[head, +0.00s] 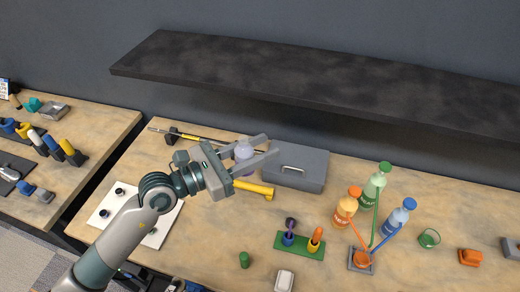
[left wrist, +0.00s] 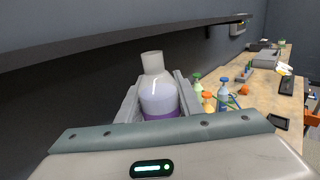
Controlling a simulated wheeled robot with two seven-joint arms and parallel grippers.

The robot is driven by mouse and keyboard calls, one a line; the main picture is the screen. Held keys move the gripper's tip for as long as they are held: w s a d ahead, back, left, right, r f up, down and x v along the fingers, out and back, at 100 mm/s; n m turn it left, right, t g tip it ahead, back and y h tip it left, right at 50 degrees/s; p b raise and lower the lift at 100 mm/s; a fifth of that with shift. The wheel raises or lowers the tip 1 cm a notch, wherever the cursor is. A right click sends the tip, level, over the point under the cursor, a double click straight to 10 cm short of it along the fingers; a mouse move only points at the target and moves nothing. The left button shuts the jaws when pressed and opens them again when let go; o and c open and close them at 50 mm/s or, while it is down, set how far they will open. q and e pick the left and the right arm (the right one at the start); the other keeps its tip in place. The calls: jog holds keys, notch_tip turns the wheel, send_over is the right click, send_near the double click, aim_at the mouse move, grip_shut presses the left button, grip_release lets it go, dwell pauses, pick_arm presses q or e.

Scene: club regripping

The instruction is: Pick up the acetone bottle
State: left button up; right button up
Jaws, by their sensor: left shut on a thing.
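A pale lavender bottle (head: 243,150) with a purple band and a whitish cap is between the fingers of my left gripper (head: 271,145). The left wrist view shows the bottle (left wrist: 158,95) upright between both fingers, and the gripper (left wrist: 157,92) is shut on it. No label on it can be read, so I cannot confirm from print that it is the acetone bottle. In the head view the fingers partly cover it. It appears to be above the workbench. My right gripper is not in view.
Green (head: 374,184), orange (head: 345,207) and blue (head: 397,217) spray bottles stand at the right. A grey toolbox (head: 297,167) sits behind the gripper, near a yellow-handled tool (head: 255,188). A dark shelf (head: 320,85) overhangs the back of the workbench (head: 210,240).

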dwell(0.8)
pick_arm(q)
jog(key=s+a+f+n+t+y+b, duration=0.3)
jog(key=a+f+n+t+y+b, duration=0.3)
jog(key=a+f+b, duration=0.9)
jog(key=a+f+t+y, duration=0.1)
jog(key=a+f, duration=0.1)
jog(key=a, duration=0.5)
jog(key=shift+f+n, duration=0.3)
jog(key=shift+f, duration=0.05)
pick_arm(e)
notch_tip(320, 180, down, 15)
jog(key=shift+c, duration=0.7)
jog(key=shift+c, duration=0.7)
